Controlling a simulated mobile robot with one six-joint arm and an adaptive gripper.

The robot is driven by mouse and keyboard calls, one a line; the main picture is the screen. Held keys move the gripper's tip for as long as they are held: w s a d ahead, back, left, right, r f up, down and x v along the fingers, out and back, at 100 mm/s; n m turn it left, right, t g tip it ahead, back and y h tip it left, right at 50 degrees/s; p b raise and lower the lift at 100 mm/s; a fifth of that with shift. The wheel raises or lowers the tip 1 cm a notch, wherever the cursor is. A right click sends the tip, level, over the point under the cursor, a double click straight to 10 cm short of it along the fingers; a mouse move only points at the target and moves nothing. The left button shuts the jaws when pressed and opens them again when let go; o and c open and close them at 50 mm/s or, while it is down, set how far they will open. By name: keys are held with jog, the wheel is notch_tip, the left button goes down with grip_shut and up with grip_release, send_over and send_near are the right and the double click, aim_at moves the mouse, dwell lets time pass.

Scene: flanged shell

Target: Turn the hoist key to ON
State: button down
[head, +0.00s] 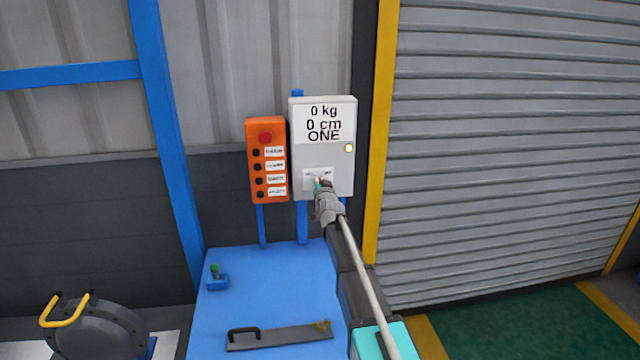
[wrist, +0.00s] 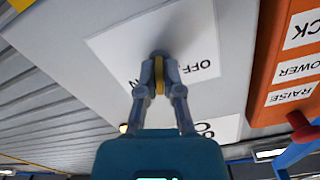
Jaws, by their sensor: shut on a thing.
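The hoist key (wrist: 159,76) is a thin yellow piece on a white label plate (wrist: 110,45) low on the grey control box (head: 343,185). My gripper (wrist: 161,68) is shut on the key, one finger on each side. In the wrist view OFF reads on the plate right of the key; the last letter of another word, likely ON, shows lower left, partly hidden by a finger. Most of the key is covered, so I cannot tell which mark it points to. In the head view my gripper (head: 319,184) reaches the plate and hides the key.
The box's display (head: 323,122) reads 0 kg, 0 cm, ONE, with a pale lamp (head: 349,147) below right. An orange button panel (head: 252,187) hangs close on the left. A blue table (head: 260,290) stands below, with a dark handled bar (head: 280,338) on it.

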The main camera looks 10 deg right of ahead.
jog(key=m, duration=0.5)
dwell(0.4)
jog(key=shift+d, duration=0.1)
jog(key=c, duration=0.8)
grip_release()
jog(key=s, duration=1.2)
